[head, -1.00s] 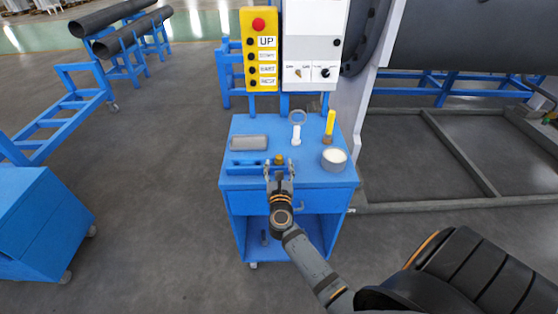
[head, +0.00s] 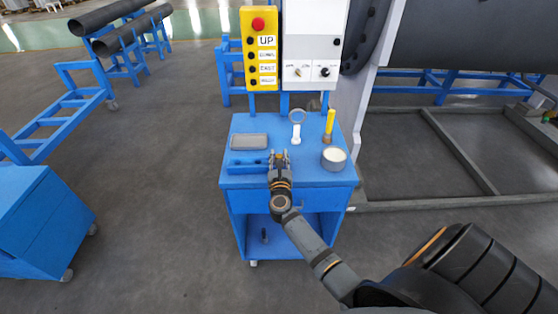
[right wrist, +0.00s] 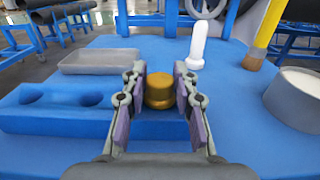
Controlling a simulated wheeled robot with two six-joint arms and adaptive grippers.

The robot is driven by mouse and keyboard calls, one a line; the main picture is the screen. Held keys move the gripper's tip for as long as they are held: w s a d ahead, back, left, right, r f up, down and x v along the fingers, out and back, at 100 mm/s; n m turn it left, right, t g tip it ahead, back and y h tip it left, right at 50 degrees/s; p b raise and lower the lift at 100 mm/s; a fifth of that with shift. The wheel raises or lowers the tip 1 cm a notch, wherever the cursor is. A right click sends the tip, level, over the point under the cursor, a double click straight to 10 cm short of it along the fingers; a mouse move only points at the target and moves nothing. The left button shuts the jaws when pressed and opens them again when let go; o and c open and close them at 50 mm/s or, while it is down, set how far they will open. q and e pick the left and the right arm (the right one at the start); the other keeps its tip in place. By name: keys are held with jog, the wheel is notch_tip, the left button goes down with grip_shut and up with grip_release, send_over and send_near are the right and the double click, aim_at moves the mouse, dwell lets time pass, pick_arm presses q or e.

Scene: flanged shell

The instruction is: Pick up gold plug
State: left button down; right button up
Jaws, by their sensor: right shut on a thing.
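The gold plug (right wrist: 159,90) is a short, round, brass-coloured piece between the fingers of my right gripper in the right wrist view. It stands at the right end of a blue block with round holes (right wrist: 60,108). My right gripper (right wrist: 160,100) is shut on the plug, with a finger on either side. In the head view the right gripper (head: 279,158) is at the front part of the blue cart top, and the plug shows only as a small spot between its fingertips. My left gripper is not in view.
On the cart top (head: 318,174) are a grey tray (head: 249,142), a white-handled magnifier (head: 296,131), a yellow-handled brush (head: 329,124) and a round tin with white contents (head: 333,158). A yellow button box (head: 260,50) and a white control panel (head: 314,45) stand behind.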

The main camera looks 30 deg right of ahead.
aim_at(279, 155)
jog(key=shift+c, duration=1)
jog(key=shift+r, duration=0.1)
jog(key=shift+r, duration=0.3)
notch_tip(279, 155, up, 3)
jog(key=shift+f+p, duration=0.1)
jog(key=shift+p, duration=0.45)
jog(key=s+d+r+p, duration=0.2)
jog(key=s+d+r, duration=0.5)
jog(key=d, duration=0.5)
notch_tip(279, 155, up, 2)
jog(key=shift+s+r, duration=0.2)
